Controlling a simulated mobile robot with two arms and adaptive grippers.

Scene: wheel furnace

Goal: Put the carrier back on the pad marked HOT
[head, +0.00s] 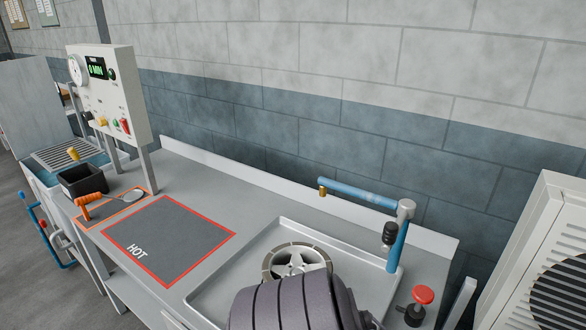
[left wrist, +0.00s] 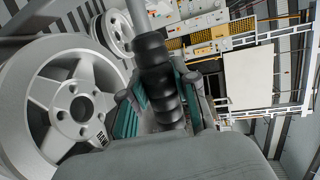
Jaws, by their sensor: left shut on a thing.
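The HOT pad (head: 168,240) is a dark grey square with a red border on the bench, and nothing stands on it. In the left wrist view my left gripper (left wrist: 158,90) is shut on a black ribbed grip (left wrist: 154,62) on a grey rod, seemingly the carrier's handle. A pale spoked wheel (left wrist: 42,92) is close on the left there, and another wheel (left wrist: 112,36) is behind it. In the head view a spoked wheel (head: 297,254) is over the metal tray, partly hidden by my dark arm. My right gripper is not in view.
The metal tray (head: 222,285) is right of the pad. A blue swing tap (head: 357,191) and a red knob (head: 423,294) are at its right. An orange-handled tool (head: 91,198) and black bin (head: 82,179) are left, below the control box (head: 112,95).

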